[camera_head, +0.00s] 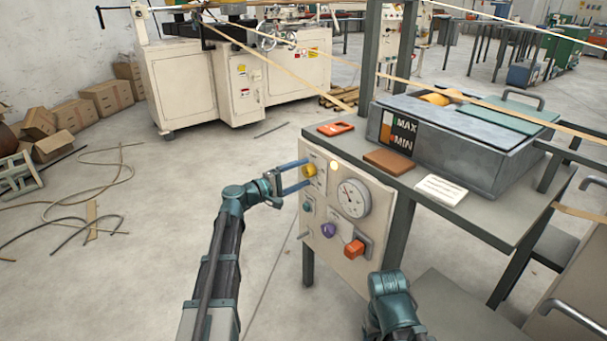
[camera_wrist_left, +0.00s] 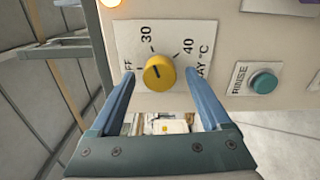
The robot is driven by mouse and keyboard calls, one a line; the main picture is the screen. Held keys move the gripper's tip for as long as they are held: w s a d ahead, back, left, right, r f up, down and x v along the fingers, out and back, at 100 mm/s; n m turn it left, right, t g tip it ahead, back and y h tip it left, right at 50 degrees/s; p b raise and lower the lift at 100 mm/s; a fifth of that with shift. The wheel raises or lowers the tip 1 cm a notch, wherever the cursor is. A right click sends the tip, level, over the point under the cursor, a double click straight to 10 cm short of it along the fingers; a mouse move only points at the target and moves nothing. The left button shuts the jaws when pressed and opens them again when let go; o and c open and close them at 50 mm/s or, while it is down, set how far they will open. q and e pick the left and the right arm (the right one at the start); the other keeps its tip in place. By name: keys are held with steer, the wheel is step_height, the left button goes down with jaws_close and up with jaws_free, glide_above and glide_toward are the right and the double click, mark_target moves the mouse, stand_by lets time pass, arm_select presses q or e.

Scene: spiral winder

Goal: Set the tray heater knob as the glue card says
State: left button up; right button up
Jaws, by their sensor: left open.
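The yellow heater knob (camera_head: 309,170) is on the upper left of the cream control panel (camera_head: 325,238). In the left wrist view the knob (camera_wrist_left: 159,73) has a dark mark near the 30 on its dial plate (camera_wrist_left: 135,30), which reads 30, 40 and part of "TRAY °C". My left gripper (camera_head: 292,175) is open, its blue fingertips (camera_wrist_left: 159,78) on either side of the knob with gaps showing. A white card (camera_head: 441,190), perhaps the glue card, lies on the bench edge; its print is too small to read. My right arm shows at the lower right, its gripper out of sight.
The panel also has a lit lamp (camera_head: 334,165), a round gauge (camera_head: 350,197), a teal button (camera_head: 307,206), a purple knob (camera_head: 328,230) and an orange switch (camera_head: 354,248). A metal tray (camera_head: 450,150) stands on the bench.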

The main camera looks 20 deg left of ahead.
arm_select(q)
steer(key=v, duration=1.3)
steer(key=s+d+f+m+g+y+p, duration=0.1)
steer(key=s+d+f+m+g, duration=0.25)
steer(key=d, duration=0.45)
steer(key=s+d+f+m+g+y+p, duration=0.1)
steer(key=s+d+f+m+g, duration=0.1)
steer(key=s+d+f+g, duration=0.45)
steer(key=s+d+f+m+g+p, duration=0.1)
steer(key=d+f+m, duration=0.15)
steer(key=d, duration=0.65)
steer(key=s+d+f+m+g+y+p, duration=0.25)
steer(key=s+m+y, duration=0.65)
steer(key=s, duration=0.6)
step_height(320, 180, up, 37)
steer(key=n+y+p, duration=0.1)
steer(key=p, duration=3.7)
steer(key=shift+w+a+n+g+p, duration=0.3)
steer(key=shift+w+n+g, duration=0.1)
steer(key=shift+w+g, duration=0.05)
